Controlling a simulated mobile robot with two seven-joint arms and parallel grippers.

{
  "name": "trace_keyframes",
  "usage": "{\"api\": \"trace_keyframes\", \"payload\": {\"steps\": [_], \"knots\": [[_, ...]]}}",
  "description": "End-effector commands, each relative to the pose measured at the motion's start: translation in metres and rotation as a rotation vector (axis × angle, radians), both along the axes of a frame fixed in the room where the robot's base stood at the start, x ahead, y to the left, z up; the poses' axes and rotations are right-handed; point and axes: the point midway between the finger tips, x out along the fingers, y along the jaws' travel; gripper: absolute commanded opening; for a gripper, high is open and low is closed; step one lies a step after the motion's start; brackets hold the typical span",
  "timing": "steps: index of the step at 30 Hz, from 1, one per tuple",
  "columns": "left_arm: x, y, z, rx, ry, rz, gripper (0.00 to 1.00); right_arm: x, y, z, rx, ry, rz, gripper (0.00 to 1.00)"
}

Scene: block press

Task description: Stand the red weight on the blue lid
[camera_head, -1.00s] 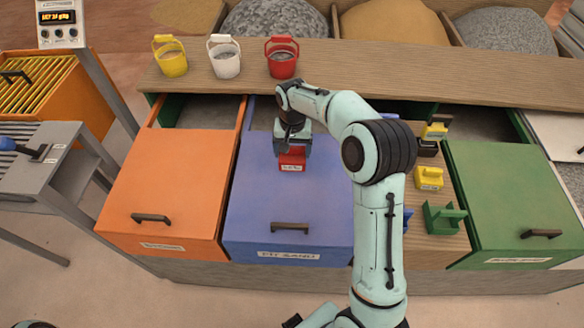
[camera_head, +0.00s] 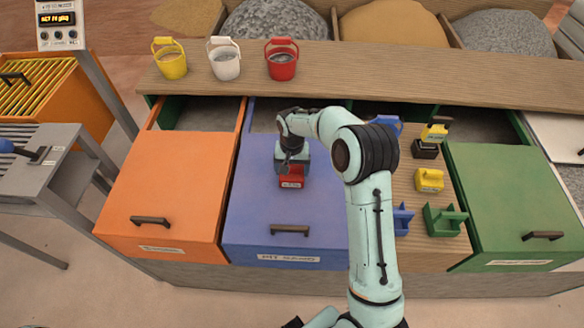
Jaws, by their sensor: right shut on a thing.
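The red weight (camera_head: 291,182) is a small red block with a pale label on its front. It is at the middle of the blue lid (camera_head: 260,215), which has a dark handle at its front. My right gripper (camera_head: 291,168) is shut on the red weight from above. The weight is upright and looks on or just above the lid; I cannot tell whether it touches. The gripper and wrist hide the weight's top. My left gripper is not in view.
An orange lid (camera_head: 165,190) is to the left and a green lid (camera_head: 515,200) to the right. Three buckets (camera_head: 225,62) stand on the shelf behind.

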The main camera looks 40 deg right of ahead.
Motion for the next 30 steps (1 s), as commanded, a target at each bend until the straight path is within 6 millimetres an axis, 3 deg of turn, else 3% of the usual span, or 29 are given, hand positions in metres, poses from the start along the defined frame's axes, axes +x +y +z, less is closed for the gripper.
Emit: {"api": "trace_keyframes", "payload": {"steps": [2, 3, 4, 11, 16, 30], "knots": [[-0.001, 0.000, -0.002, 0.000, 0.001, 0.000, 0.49, 0.000, 0.000, -0.002, -0.001, -0.002, 0.000, 0.26], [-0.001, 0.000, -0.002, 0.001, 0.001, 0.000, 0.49, 0.000, 0.000, -0.004, 0.000, 0.001, 0.000, 0.88], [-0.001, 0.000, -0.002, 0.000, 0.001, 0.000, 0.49, 0.000, 0.000, -0.003, 0.000, 0.000, 0.000, 0.98], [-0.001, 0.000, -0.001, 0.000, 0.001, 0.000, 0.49, 0.000, 0.000, -0.002, 0.000, 0.000, 0.000, 1.00], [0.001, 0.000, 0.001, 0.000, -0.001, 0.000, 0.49, 0.001, 0.000, 0.010, -0.001, -0.003, 0.000, 1.00], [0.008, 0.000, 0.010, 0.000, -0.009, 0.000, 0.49, 0.001, 0.000, 0.103, 0.000, -0.004, -0.001, 1.00]]}}
